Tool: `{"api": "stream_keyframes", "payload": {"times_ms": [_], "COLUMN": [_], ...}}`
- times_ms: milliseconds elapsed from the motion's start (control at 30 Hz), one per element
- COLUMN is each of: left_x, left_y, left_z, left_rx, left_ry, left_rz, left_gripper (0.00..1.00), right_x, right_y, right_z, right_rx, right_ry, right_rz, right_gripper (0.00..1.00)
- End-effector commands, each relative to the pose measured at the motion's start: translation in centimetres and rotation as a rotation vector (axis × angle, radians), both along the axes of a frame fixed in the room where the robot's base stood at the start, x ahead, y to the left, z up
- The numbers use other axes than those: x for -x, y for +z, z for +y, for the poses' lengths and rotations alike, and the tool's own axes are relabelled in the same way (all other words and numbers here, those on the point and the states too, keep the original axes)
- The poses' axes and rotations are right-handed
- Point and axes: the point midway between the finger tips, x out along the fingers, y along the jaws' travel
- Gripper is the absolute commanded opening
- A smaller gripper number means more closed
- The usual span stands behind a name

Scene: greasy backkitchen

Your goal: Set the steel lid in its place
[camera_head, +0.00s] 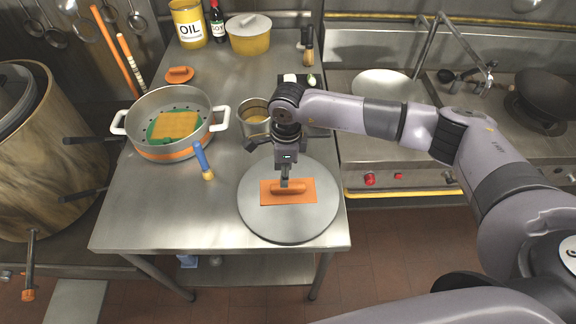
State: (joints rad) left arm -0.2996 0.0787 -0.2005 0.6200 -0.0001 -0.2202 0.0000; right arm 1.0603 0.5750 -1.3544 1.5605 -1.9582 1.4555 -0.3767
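The steel lid (259,224) is a wide, flat round disc with an orange bar handle (301,187) on an orange rectangle at its middle. It shows at the front right of the steel counter. I cannot tell whether it rests on the counter or is a little above it. My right gripper (285,182) points down at the handle, its fingertips at the bar. The fingers are seen edge-on, so whether they are shut on it is unclear. My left gripper is not in view. A white-handled steel pot (160,152) with an orange band stands uncovered at the left.
A yellow-orange block (176,125) lies on something green inside the pot. A blue-handled brush (203,160) lies between pot and lid. A small steel pot (255,110) stands behind the lid. A lidded yellow pot (249,42) and oil tin (188,24) stand at the back.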

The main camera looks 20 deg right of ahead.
Motion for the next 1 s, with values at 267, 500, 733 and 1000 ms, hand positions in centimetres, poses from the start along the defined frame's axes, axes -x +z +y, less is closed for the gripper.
{"api": "stream_keyframes", "payload": {"times_ms": [267,500,733,1000], "left_x": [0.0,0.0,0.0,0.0], "left_y": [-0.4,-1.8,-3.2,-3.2], "left_z": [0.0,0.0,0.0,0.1], "left_rx": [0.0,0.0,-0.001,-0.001], "left_ry": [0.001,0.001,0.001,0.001], "left_rz": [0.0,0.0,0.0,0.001], "left_gripper": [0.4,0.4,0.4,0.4], "right_x": [-0.5,-0.4,-0.4,-0.4], "right_y": [-0.5,-3.2,-6.5,-7.1], "right_z": [-1.6,-1.5,-1.4,-1.4], "right_rx": [0.058,0.055,0.054,0.052], "right_ry": [0.002,0.002,0.001,0.001], "right_rz": [-0.006,-0.004,-0.004,-0.007], "right_gripper": [0.37,0.37,0.37,0.24]}}
